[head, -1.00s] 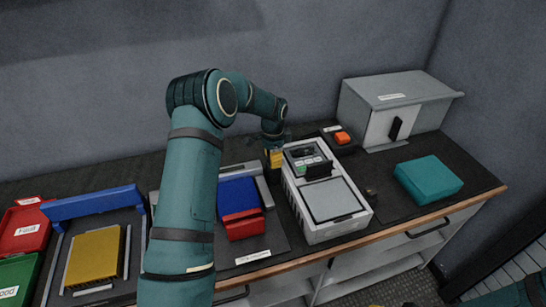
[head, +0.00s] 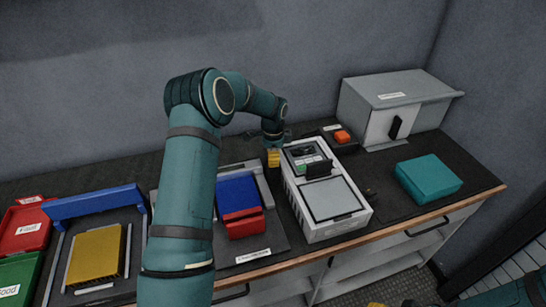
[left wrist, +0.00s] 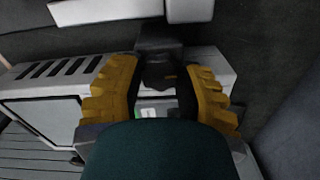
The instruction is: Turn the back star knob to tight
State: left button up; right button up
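My left gripper (head: 273,157) is behind the back left corner of the light grey instrument (head: 327,195), low over the worktop. In the left wrist view its yellow fingers (left wrist: 160,72) stand apart, with a dark shape between and beyond their tips. I cannot tell whether this is the back star knob or whether the fingers touch it. No star knob shows clearly at the instrument's back in the head view. A small dark knob-like part (head: 370,191) sits right of the instrument. A yellow bit of my right gripper (head: 376,304) shows at the bottom edge.
A grey box (head: 400,105) stands at the back right, with an orange button unit (head: 341,136) beside it. A blue and red part (head: 240,205) is left of the instrument. The wall is close behind.

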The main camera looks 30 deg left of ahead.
pick_arm(q)
jog(key=o, duration=0.5)
jog(key=shift+w+d, duration=0.1)
notch_tip(320, 180, up, 12)
dwell(0.5)
